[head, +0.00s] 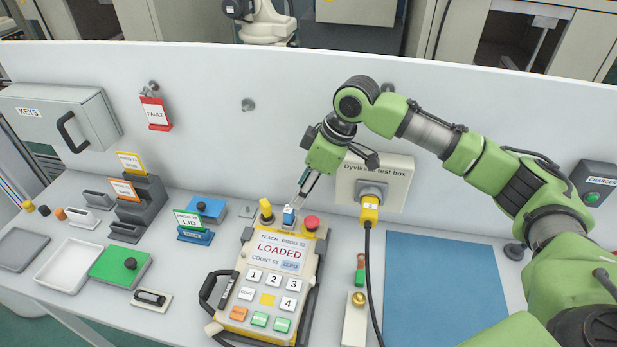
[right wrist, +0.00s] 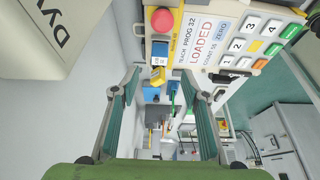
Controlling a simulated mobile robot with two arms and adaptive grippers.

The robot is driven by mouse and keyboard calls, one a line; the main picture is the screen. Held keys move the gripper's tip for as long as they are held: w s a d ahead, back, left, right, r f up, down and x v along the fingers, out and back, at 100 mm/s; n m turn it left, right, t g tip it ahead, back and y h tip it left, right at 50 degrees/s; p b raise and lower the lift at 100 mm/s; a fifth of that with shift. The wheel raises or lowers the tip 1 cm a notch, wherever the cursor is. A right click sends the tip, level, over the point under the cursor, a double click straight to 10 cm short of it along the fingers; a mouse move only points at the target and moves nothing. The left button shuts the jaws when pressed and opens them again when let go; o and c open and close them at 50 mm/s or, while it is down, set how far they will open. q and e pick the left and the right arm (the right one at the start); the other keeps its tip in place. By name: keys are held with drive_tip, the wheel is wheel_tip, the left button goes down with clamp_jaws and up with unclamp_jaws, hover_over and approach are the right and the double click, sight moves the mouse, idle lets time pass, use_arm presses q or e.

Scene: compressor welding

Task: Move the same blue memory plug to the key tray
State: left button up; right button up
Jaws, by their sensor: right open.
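The blue memory plug (head: 289,215) stands in the top edge of the teach pendant (head: 232,290), between a yellow plug (head: 266,210) and a red button (head: 311,223). It also shows in the right wrist view (right wrist: 160,49). My right gripper (head: 301,194) is open, pointing down just above the blue plug. In the right wrist view its two fingers (right wrist: 166,90) are apart with nothing gripped between them. A grey tray (head: 22,232) and a white tray (head: 40,281) lie at the far left; no label shows which is the key tray. My left gripper is out of view.
The pendant screen reads LOADED. A test box (head: 397,165) with a yellow connector and black cable is right of the gripper. A green plate (head: 105,262), label stands and small coloured knobs fill the left side. A blue mat (head: 445,285) lies bare at right.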

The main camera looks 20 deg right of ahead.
sight(289, 209)
drive_tip(key=p+x, duration=0.1)
drive_tip(key=x, duration=0.9)
drive_tip(key=shift+d+p, duration=0.1)
drive_tip(key=shift+p, duration=0.2)
drive_tip(key=shift+s, duration=0.1)
clamp_jaws()
drive_tip(key=shift+r, duration=0.15)
drive_tip(key=shift+r+p, duration=2.25)
drive_tip(key=shift+p, duration=0.45)
drive_tip(key=shift+f, duration=0.1)
